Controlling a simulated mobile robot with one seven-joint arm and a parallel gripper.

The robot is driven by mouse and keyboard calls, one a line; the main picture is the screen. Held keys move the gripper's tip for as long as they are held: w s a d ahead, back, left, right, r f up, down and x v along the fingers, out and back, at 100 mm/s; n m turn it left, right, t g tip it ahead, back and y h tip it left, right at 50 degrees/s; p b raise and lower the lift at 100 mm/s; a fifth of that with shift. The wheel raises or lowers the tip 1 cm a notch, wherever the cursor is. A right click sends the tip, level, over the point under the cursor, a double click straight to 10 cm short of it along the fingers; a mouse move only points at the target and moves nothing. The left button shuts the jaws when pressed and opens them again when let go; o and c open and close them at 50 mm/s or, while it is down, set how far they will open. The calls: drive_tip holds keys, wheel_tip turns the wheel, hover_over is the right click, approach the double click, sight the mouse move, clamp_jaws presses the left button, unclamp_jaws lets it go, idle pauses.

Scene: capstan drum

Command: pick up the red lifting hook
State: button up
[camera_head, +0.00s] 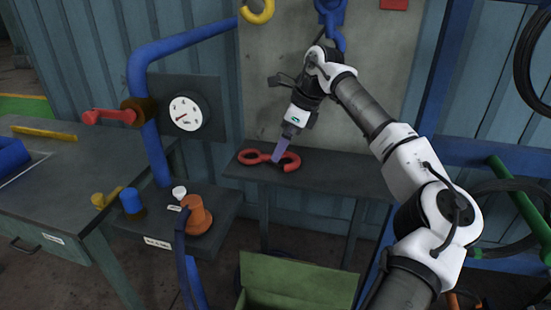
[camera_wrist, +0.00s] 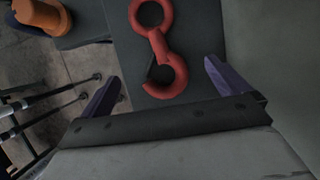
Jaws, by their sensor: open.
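The red lifting hook (camera_head: 254,157) lies flat on a narrow dark shelf (camera_head: 330,170) against the wall. In the wrist view the hook (camera_wrist: 157,45) shows its closed ring at the top and its open hook end lower down, towards my gripper. My gripper (camera_wrist: 160,82) is open, with one purple finger on each side of the hook's open end and nothing between them that I can see held. In the head view my gripper (camera_head: 278,158) points down at the middle of the hook, in front of part of it. I cannot tell whether the fingers touch it.
A blue pipe (camera_head: 145,100) with a red-handled valve and a gauge (camera_head: 186,113) stands left of the shelf. An orange fitting (camera_head: 197,216) sits on a lower stand. A green box (camera_head: 297,275) is below the shelf. Yellow and blue hooks hang above. The shelf's right part is clear.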

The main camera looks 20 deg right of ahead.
sight(269, 159)
drive_tip(key=p+x, duration=0.1)
drive_tip(key=x, duration=0.3)
drive_tip(key=shift+w+a+f, duration=0.1)
drive_tip(key=shift+a+f, duration=0.05)
drive_tip(key=shift+f, duration=0.2)
drive_tip(key=shift+r, duration=0.1)
drive_tip(key=c, duration=1.5)
